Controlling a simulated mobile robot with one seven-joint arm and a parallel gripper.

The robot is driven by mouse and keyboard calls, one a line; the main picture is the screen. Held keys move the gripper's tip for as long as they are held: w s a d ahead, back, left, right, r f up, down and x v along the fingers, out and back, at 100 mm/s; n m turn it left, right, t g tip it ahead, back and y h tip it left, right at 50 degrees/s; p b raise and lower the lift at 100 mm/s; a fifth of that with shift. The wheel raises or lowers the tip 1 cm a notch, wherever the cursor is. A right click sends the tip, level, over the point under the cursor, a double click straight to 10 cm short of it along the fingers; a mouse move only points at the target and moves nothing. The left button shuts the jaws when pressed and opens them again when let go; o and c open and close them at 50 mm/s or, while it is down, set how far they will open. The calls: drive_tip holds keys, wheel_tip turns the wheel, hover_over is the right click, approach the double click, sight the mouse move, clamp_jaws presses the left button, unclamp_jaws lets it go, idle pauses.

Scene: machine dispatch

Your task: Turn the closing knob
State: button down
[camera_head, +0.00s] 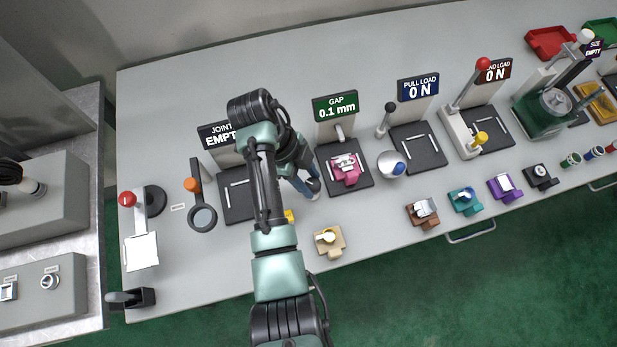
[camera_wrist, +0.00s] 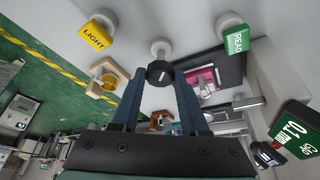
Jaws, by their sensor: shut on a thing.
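A black faceted knob (camera_wrist: 159,72) with a pale mark on its face shows in the wrist view, in front of a white round mount (camera_wrist: 160,47). My gripper (camera_wrist: 161,88) has its two dark fingers shut on the knob. In the head view my gripper (camera_head: 309,188) is low over the table, left of the gap station, and the knob is hidden there. The gap station's sign (camera_head: 335,107) reads 0.1 mm. A pink part (camera_head: 346,170) sits on its dark plate; it also shows in the wrist view (camera_wrist: 203,80).
A yellow LIGHT button (camera_wrist: 97,36) and a green READ button (camera_wrist: 233,40) flank the knob. A tan fixture (camera_head: 329,241) stands near the front edge. The joint station's sign (camera_head: 216,135) is partly behind my arm. Lever stations and coloured parts stand to the right.

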idle(0.4)
drive_tip(key=shift+c, duration=2.1)
unclamp_jaws()
drive_tip(key=p+v, duration=0.7)
drive_tip(key=v, duration=0.6)
drive_tip(key=shift+f, duration=0.1)
